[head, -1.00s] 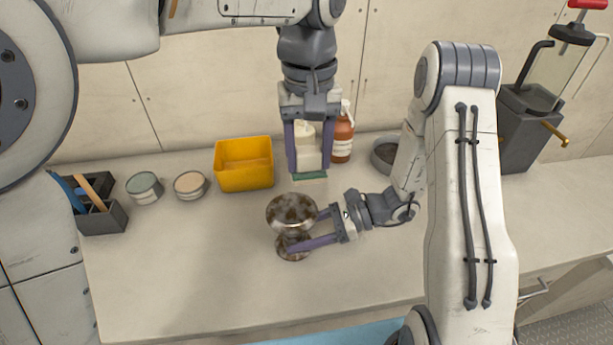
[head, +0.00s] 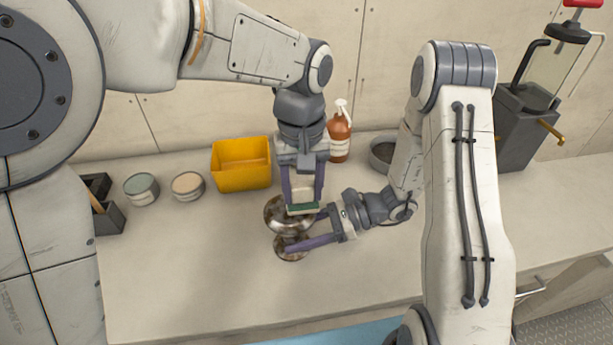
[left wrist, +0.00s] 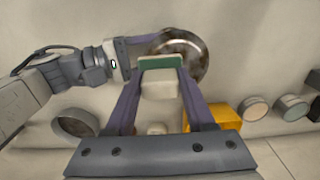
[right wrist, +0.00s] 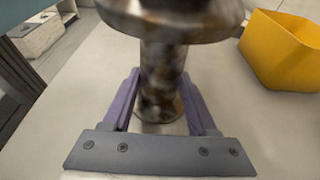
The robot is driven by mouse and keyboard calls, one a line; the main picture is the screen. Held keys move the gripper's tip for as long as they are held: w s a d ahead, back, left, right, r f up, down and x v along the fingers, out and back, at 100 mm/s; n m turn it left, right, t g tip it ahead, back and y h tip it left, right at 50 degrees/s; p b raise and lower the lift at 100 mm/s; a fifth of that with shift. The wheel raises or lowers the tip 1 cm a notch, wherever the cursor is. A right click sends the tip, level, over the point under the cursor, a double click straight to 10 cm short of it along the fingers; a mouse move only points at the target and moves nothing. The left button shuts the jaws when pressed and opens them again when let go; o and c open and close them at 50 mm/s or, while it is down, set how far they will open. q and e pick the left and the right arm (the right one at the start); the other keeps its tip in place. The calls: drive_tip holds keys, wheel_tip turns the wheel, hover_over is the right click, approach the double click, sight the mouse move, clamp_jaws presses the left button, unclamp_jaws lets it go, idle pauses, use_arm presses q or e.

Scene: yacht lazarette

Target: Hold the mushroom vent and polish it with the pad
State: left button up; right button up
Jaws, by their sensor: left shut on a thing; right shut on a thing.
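The mushroom vent (head: 277,218), a metal piece with a round cap, narrower stem and flared base with brown tarnish, stands upright at the counter's middle. My right gripper (head: 306,231) is shut on its stem below the cap; the right wrist view shows the stem (right wrist: 163,80) between the fingers. My left gripper (head: 303,190) is shut on the pad (head: 303,208), a cream block with a green face, above the cap. The pad (left wrist: 158,84) overlaps the cap's edge (left wrist: 192,50) in the left wrist view. I cannot tell whether they touch.
A yellow bin (head: 241,178) and two round tins (head: 141,188) (head: 187,185) stand behind left. A brown spray bottle (head: 339,140) and a dark round dish (head: 382,153) stand at the back. A dark caddy (head: 109,219) is far left. The counter's front left is clear.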

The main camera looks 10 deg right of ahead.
use_arm(q)
drive_tip(key=a, duration=0.5)
drive_tip(key=shift+a, duration=0.35)
drive_tip(key=shift+d, duration=3.2)
drive_tip(key=shift+a, duration=3.2)
drive_tip(key=shift+d, duration=3.2)
drive_tip(key=shift+r, duration=4.05)
use_arm(e)
drive_tip(key=o, duration=1.3)
drive_tip(key=shift+c, duration=0.2)
drive_tip(key=shift+d, duration=0.1)
